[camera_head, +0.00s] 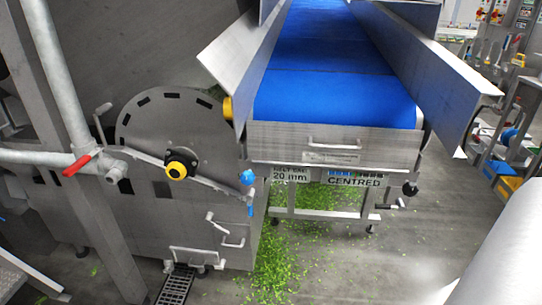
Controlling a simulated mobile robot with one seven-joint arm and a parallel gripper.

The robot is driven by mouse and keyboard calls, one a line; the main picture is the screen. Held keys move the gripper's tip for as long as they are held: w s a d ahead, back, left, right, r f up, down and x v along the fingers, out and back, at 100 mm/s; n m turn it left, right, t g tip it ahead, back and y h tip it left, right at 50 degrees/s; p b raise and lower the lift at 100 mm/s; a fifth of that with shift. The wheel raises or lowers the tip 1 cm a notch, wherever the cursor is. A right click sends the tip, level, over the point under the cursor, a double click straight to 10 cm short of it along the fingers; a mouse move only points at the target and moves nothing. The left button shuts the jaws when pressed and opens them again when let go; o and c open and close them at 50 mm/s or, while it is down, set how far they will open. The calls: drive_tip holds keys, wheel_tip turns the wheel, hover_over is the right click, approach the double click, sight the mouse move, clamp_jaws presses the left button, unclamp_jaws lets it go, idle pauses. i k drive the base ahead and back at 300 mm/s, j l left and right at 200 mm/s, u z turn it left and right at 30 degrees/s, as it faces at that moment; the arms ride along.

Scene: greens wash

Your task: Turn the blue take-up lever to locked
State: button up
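A blue round knob (248,177) sits at the right end of a pale bar on the grey machine housing, left of the conveyor's end. A small blue handle (251,210) hangs just below it. I cannot tell which of these two is the take-up lever, and no locked mark is readable. The blue belt (335,75) runs away from me between metal side guards. Signs under its end read about 20 mm (290,174) and CENTRED (353,181). My gripper is not in view.
A red-handled valve (80,165) and pipes stand at the left. A yellow-and-black knob (177,170) is on the housing. Green scraps (285,240) litter the floor beside a drain grate (176,285). Open floor (390,255) lies front right. A white rounded part fills the lower right corner.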

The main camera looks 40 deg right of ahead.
sight(250, 195)
drive_tip(key=l+z, duration=0.1)
drive_tip(key=z, duration=0.25)
drive_tip(key=l+z, duration=0.15)
drive_tip(key=z, duration=0.15)
drive_tip(key=l+z, duration=0.1)
drive_tip(key=z, duration=0.25)
